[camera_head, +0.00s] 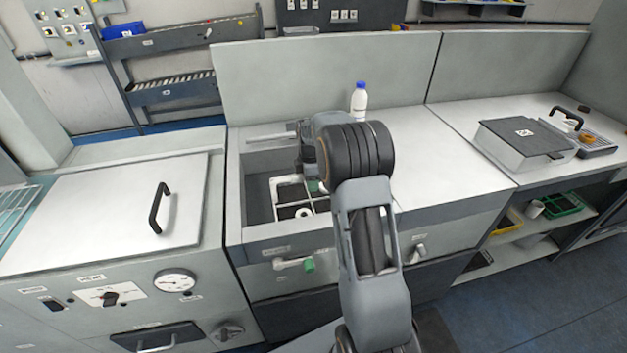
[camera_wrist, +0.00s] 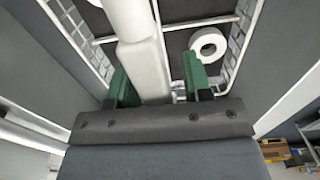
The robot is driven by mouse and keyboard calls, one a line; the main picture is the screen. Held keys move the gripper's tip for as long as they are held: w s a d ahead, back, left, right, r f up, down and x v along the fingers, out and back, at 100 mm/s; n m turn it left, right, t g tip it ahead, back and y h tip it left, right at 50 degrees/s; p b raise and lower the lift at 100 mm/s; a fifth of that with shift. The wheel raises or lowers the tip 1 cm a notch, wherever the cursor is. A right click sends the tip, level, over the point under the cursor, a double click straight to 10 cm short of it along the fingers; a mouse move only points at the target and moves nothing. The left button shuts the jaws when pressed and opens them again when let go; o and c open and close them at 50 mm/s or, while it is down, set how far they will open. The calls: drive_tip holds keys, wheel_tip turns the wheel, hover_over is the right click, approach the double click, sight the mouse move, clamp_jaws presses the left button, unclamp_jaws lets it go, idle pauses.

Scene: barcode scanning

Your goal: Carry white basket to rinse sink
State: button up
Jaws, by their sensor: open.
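The white basket (camera_head: 291,181) sits inside the sink basin (camera_head: 259,190) in the middle counter. In the wrist view its white wire sides (camera_wrist: 82,32) and a thick white handle bar (camera_wrist: 140,62) show close up. A white ring-shaped part (camera_wrist: 209,45) lies in the basket. My gripper (camera_wrist: 157,82) is open, with one green finger on each side of the handle bar. The fingers look apart from the bar, though contact cannot be told. In the head view my gripper (camera_head: 315,187) is low over the basket, and my arm hides the basket's right part.
A white bottle with a blue cap (camera_head: 359,99) stands behind my arm. A closed lid with a black handle (camera_head: 160,208) covers the left unit. A grey box (camera_head: 525,140) stands on the right counter. The counter right of my arm (camera_head: 440,155) is clear.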

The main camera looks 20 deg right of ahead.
drive_tip(key=shift+r, duration=0.15)
wheel_tip(320, 180, up, 11)
drive_tip(key=shift+r+p, duration=0.1)
drive_tip(key=shift+p, duration=0.3)
drive_tip(key=shift+s+a+r, duration=0.1)
drive_tip(key=shift+r, duration=0.2)
drive_tip(key=s+a+f+m+t, duration=0.1)
drive_tip(key=s+a+m, duration=0.4)
drive_tip(key=s+m, duration=0.3)
drive_tip(key=s+a+m+t, duration=0.2)
drive_tip(key=s+a+m, duration=0.4)
drive_tip(key=s, duration=0.9)
drive_tip(key=shift+s+f+m, duration=0.15)
drive_tip(key=shift+f+m, duration=0.2)
drive_tip(key=shift+m, duration=0.55)
drive_tip(key=shift+t, duration=0.3)
wheel_tip(320, 180, up, 4)
drive_tip(key=p, duration=0.3)
drive_tip(key=shift+r+p, duration=0.15)
drive_tip(key=shift+p, duration=0.2)
